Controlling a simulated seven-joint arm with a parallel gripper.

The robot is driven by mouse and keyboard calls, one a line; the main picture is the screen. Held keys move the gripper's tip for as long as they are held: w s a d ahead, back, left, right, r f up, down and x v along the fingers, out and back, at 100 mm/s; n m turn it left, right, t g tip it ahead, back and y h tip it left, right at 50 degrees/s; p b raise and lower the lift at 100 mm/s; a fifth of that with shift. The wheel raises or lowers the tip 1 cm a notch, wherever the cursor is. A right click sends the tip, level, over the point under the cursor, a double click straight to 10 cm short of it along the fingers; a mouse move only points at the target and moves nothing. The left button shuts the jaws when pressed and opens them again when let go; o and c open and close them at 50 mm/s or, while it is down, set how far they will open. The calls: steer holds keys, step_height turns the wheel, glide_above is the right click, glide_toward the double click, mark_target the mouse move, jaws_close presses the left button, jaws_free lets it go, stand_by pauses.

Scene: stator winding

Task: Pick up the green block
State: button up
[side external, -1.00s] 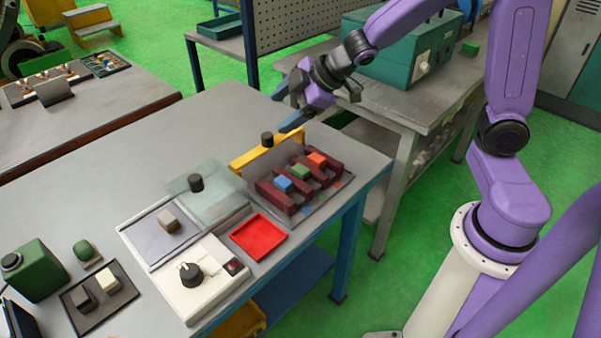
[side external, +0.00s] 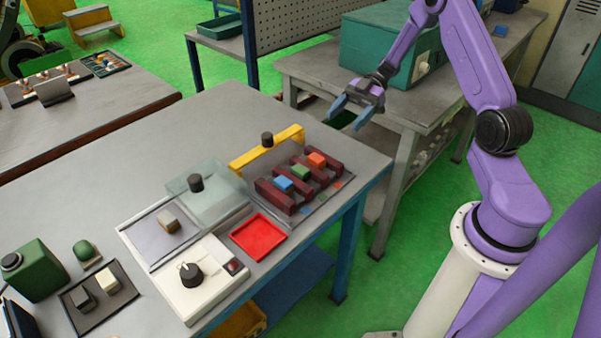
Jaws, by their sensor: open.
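The green block (side external: 300,172) sits in the dark red slotted rack (side external: 268,195) on the grey workbench. It lies between the blue block (side external: 284,184) at its lower left and the orange block (side external: 317,159) at its upper right. My gripper (side external: 346,120) is open and empty. It hangs in the air near the bench's far right corner, above and to the right of the rack in the picture, clear of the blocks.
A yellow bar (side external: 250,160) with a black knob stands behind the rack. A red tray (side external: 259,237) lies in front of it. A clear lid (side external: 208,207) and a white control box (side external: 201,281) are to the left. A teal machine (side external: 375,50) stands on the back bench.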

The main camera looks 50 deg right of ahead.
mark_target(301, 168)
steer(key=x, duration=1.7)
steer(key=shift+w+f, duration=0.1)
steer(key=c, duration=1.1)
